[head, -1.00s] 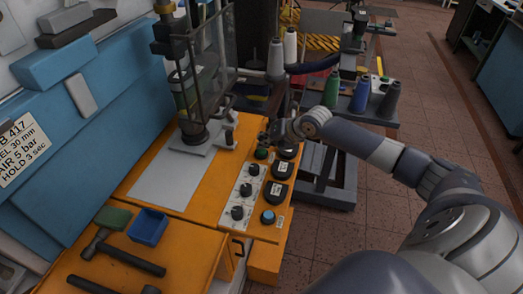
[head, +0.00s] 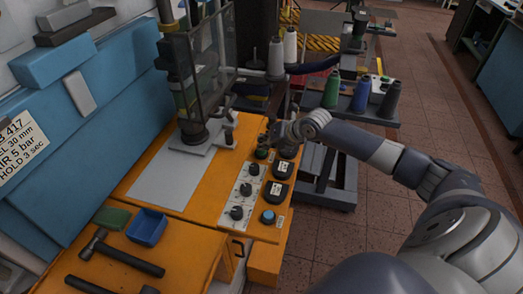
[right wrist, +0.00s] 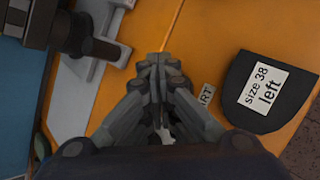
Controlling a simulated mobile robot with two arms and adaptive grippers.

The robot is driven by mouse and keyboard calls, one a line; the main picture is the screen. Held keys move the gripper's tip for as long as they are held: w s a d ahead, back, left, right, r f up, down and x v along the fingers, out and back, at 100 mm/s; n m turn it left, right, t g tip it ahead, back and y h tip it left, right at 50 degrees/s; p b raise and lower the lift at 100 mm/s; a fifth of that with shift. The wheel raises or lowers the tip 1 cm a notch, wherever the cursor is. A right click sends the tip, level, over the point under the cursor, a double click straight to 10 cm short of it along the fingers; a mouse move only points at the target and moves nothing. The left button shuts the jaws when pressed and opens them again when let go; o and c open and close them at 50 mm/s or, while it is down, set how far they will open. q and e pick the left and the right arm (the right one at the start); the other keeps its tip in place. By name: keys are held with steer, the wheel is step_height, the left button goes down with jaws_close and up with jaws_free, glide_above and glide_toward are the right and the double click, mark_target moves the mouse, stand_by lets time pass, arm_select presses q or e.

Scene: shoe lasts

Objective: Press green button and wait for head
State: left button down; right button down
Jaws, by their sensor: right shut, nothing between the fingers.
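The green button (head: 262,153) sits near the far end of the control strip on the orange machine table. My right gripper (head: 267,139) is just above and beyond it; contact is unclear. In the right wrist view the fingers (right wrist: 157,65) are closed together and empty over the orange top, next to a label (right wrist: 207,94) ending in "ART". The button is not visible there, likely behind the fingers. The press head (head: 170,28) is at the upper left, above a dark round post, partly behind a framed guard (head: 207,60). My left gripper is out of view.
Black pads (head: 284,169) lie right of the knob panel (head: 241,192); one reads "size 38 left" in the wrist view (right wrist: 265,90). A hammer (head: 122,255) and blue bin (head: 147,227) lie front left. Thread spools (head: 331,90) stand behind.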

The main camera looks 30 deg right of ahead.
steer(key=shift+r, duration=0.1)
steer(key=shift+r+p, duration=0.65)
steer(key=shift+r, duration=0.15)
step_height(320, 180, up, 5)
steer(key=p, duration=0.3)
steer(key=shift+p, duration=0.4)
steer(key=shift+f, duration=0.1)
stand_by(0.5)
